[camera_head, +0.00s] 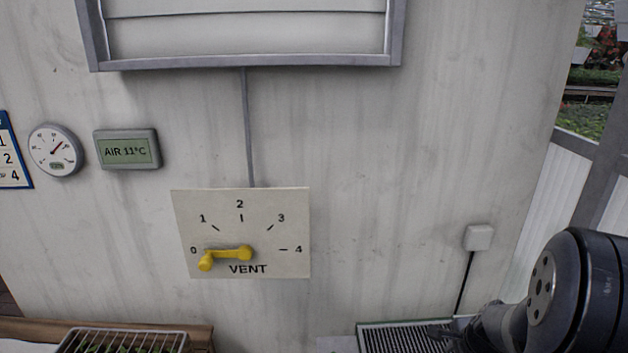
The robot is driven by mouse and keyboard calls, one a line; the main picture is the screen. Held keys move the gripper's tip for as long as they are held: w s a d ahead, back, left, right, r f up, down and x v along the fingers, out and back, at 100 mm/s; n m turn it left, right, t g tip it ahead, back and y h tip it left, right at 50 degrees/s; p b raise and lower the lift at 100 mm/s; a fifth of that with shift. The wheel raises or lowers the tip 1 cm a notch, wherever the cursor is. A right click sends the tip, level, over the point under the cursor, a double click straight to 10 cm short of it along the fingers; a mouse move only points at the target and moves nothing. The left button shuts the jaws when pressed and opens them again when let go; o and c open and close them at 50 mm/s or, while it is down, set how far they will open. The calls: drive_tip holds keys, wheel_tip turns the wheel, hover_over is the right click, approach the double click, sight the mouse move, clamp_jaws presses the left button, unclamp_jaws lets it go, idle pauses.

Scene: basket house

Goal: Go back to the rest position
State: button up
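Part of my arm (575,290), a large black joint with a grey link, shows at the lower right corner. I cannot make out my gripper or its fingers in this view. On the wall is a pale VENT plate (275,215) marked 0 to 4. Its yellow handle (228,254) lies nearly level, with its knob end at the left beside the 0. My arm is well to the right of the plate and apart from it.
A grey-framed white panel (245,62) is above the plate. A round dial (55,150) and an AIR 11°C display (128,149) hang at left. A wire rack (120,335) and a ridged tray (385,338) stand below. A white wall box (478,237) has a black cable.

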drive_tip(key=shift+w+r+g+p, duration=0.4)
drive_tip(key=shift+w+r+p, duration=0.3)
drive_tip(key=shift+p, duration=0.75)
drive_tip(key=shift+s, duration=0.1)
